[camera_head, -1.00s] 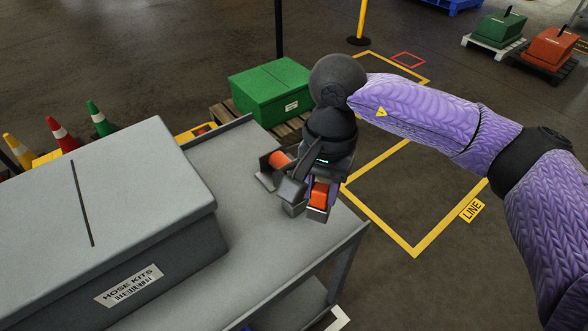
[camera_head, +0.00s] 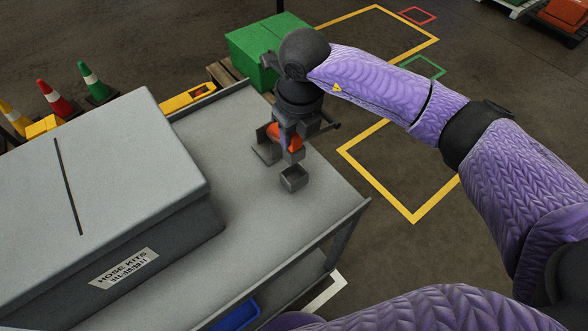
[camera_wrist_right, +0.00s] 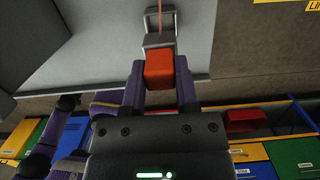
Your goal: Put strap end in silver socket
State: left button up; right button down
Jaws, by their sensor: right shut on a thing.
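My right gripper (camera_head: 291,150) is shut on the orange strap end, above the grey cart top. In the right wrist view the orange strap end (camera_wrist_right: 158,70) sits between the two fingers. A thin orange strap line runs from there toward the top of the picture. The silver socket (camera_head: 293,179), a small open-topped box, stands on the cart just in front of the gripper. A silver piece also shows right beyond the strap end in the wrist view (camera_wrist_right: 158,40). A grey bracket (camera_head: 266,153) stands left of the gripper, partly hidden. My left gripper is out of view.
The cart (camera_head: 240,205) has a raised rim on its right side. A large grey hose-kits case (camera_head: 95,190) covers its left part. A green box (camera_head: 250,45) and traffic cones (camera_head: 55,98) stand beyond. The cart top in front of the socket is clear.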

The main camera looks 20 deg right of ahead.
aim_at(298, 136)
notch_tip(298, 136, down, 8)
jog(key=shift+b, duration=1.05)
jog(key=shift+f, duration=0.3)
jog(key=shift+r, duration=0.15)
jog(key=shift+c, duration=1.8)
grip_release()
jog(key=r+p, duration=0.1)
jog(key=r, duration=0.2)
jog(key=s+r+p, duration=0.1)
jog(key=r, duration=0.3)
jog(key=r+p, duration=0.1)
jog(key=r, duration=0.3)
jog(key=shift+s+d+r+p, duration=0.15)
jog(key=shift+d+p, duration=0.1)
jog(key=shift+p, duration=0.05)
jog(key=shift+s+r, duration=0.1)
jog(key=shift+r, duration=0.25)
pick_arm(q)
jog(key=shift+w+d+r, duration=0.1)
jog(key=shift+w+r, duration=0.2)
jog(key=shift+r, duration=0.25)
